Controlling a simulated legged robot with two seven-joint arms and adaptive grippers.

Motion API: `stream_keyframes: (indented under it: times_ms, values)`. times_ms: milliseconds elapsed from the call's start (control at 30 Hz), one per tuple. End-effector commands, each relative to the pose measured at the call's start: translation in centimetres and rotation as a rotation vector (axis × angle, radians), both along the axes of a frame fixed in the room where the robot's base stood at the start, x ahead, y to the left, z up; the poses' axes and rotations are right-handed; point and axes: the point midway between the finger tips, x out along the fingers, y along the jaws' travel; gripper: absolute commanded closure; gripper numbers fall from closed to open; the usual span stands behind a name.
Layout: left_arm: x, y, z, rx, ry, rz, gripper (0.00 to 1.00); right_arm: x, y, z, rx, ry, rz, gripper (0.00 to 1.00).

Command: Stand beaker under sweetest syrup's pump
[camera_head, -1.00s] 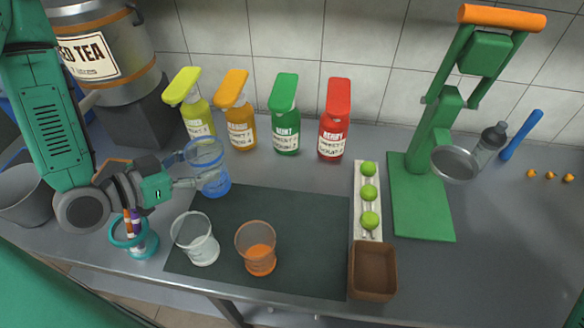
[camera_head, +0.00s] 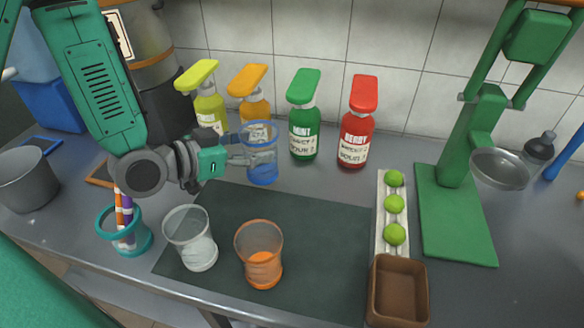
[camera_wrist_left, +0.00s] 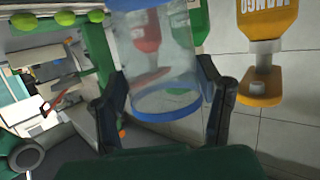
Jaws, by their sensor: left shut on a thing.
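My left gripper (camera_head: 243,153) is shut on a clear beaker with blue bands (camera_head: 262,168) and holds it upright. In the left wrist view the beaker (camera_wrist_left: 155,60) sits between the fingers of the gripper (camera_wrist_left: 163,98). It is in front of the orange mango pump bottle (camera_head: 250,80) and partly hides it; I cannot tell whether it touches the counter. The other pump bottles are yellow (camera_head: 208,108), green mint (camera_head: 304,130) and red berry (camera_head: 356,138). Their labels have sweet and sour lines, but the values are too small to read surely. My right gripper is not in view.
A clear beaker (camera_head: 190,238) and an orange one (camera_head: 259,262) stand on the dark mat (camera_head: 320,225). Limes on a white tray (camera_head: 378,235), a brown box (camera_head: 398,292) and the green press (camera_head: 455,215) are at right.

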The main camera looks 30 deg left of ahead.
Motion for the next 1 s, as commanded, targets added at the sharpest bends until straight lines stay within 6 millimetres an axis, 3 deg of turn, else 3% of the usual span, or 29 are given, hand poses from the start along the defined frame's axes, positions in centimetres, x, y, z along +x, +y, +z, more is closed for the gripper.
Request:
stream_keyframes:
  times_ms: [33, 267, 533, 700, 1000]
  values:
    - [0.5, -0.1, -0.6, 0.002, -0.007, -0.001, 0.79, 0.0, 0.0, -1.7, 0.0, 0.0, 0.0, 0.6]
    - [4.1, -1.4, -0.5, 0.001, -0.009, 0.001, 0.79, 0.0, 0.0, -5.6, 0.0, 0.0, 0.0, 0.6]
    - [9.4, -3.6, 0.0, 0.0, -0.002, 0.002, 0.79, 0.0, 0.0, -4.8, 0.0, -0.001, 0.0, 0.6]
    - [9.3, -3.6, -2.7, -0.003, 0.003, 0.004, 0.79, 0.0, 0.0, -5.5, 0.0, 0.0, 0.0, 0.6]
    - [9.3, -3.6, -5.2, -0.003, 0.002, 0.003, 0.79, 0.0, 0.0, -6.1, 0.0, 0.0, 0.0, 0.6]
